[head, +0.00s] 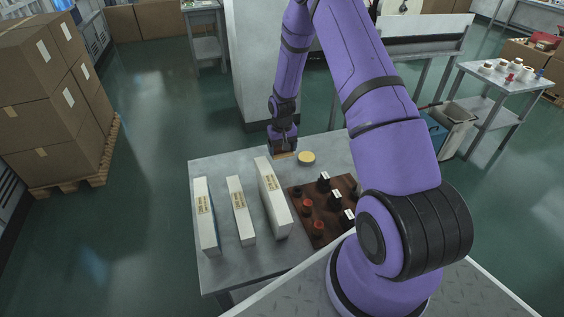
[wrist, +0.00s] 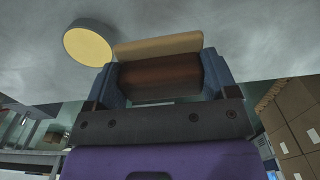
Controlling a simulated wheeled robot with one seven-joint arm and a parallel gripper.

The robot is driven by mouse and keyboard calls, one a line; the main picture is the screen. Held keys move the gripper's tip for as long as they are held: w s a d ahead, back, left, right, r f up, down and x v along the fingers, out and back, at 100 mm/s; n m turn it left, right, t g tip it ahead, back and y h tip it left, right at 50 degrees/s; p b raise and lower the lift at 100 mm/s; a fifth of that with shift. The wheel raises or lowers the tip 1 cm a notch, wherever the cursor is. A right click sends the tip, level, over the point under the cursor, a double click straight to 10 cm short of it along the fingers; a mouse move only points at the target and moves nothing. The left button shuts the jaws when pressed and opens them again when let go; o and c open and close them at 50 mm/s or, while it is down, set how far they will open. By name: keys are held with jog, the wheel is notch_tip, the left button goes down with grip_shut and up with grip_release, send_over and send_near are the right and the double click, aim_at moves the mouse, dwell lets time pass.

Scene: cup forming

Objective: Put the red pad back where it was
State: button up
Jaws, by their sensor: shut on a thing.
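My gripper (head: 283,149) is above the far part of the grey table, left of a yellow disc. It is shut on a reddish-brown block with a tan strip (wrist: 160,72), seen between its blue fingers in the wrist view. I cannot tell whether this block is the red pad. A dark brown board (head: 328,232) lies on the table, nearer to me. It bears several small red round pieces (head: 307,204) and black pieces with white labels (head: 335,197). My arm hides the board's right part.
The yellow disc (head: 307,158) also shows in the wrist view (wrist: 88,45). Three long pale boxes (head: 271,196) stand left of the board. The grey table (head: 222,259) has bare room at its far left. Stacked cartons (head: 45,110) are far left, beyond the table.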

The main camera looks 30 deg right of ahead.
jog(key=shift+f, duration=3)
jog(key=shift+f, duration=0.1)
jog(key=o, duration=0.8)
notch_tip(320, 180, up, 12)
jog(key=shift+a+r, duration=0.1)
notch_tip(320, 180, up, 17)
jog(key=t, duration=0.1)
send_over(282, 167)
jog(key=s+a, duration=0.2)
jog(key=a, duration=0.2)
jog(key=s+a+r+n+t, duration=0.1)
jog(key=s+a+r, duration=0.15)
jog(key=r, duration=0.35)
jog(key=s+a+r, duration=0.1)
jog(key=s+r, duration=0.3)
jog(key=r, duration=0.1)
jog(key=s+a+r+t, duration=0.1)
jog(key=s+r, duration=0.3)
jog(key=s, duration=0.4)
jog(key=s+a+r+n+t, duration=0.1)
jog(key=s+a+r, duration=0.3)
jog(key=s, duration=0.5)
jog(key=s+a+r+n+t, duration=0.1)
jog(key=s+r, duration=0.3)
jog(key=s, duration=0.4)
jog(key=shift+s+a+r, duration=0.25)
jog(key=shift+a+r, duration=0.15)
jog(key=shift+a, duration=0.45)
